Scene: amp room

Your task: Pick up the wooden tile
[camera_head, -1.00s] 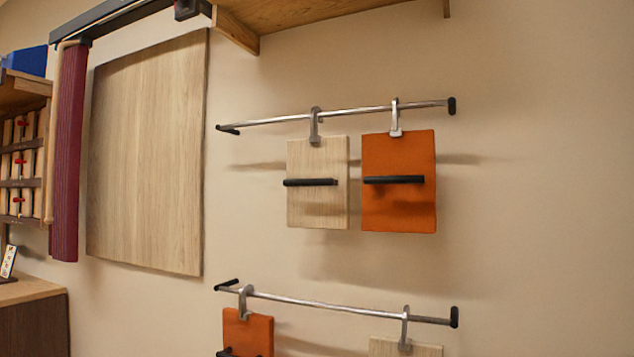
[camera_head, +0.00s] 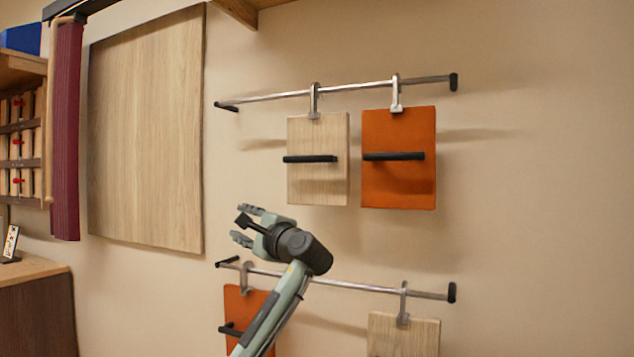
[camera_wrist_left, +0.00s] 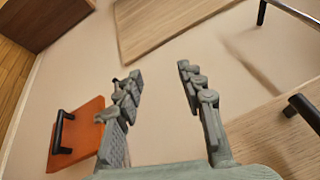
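A pale wooden tile (camera_head: 318,182) with a black bar handle (camera_head: 310,158) hangs from a hook on the upper rail. A second wooden tile (camera_head: 403,336) hangs from the lower rail, cut off by the bottom edge. My left gripper (camera_head: 243,224) is open and empty, below and left of the upper wooden tile and apart from it. In the left wrist view its fingers (camera_wrist_left: 160,72) are spread with nothing between them. A wooden tile (camera_wrist_left: 270,135) with a black handle lies right of the fingers there. My right gripper is not in view.
An orange tile (camera_head: 398,185) hangs right beside the upper wooden tile. Another orange tile (camera_head: 240,305), partly behind my left arm, hangs on the lower rail (camera_head: 350,286). A large wooden panel (camera_head: 147,130) is on the wall at left. The wall at right is clear.

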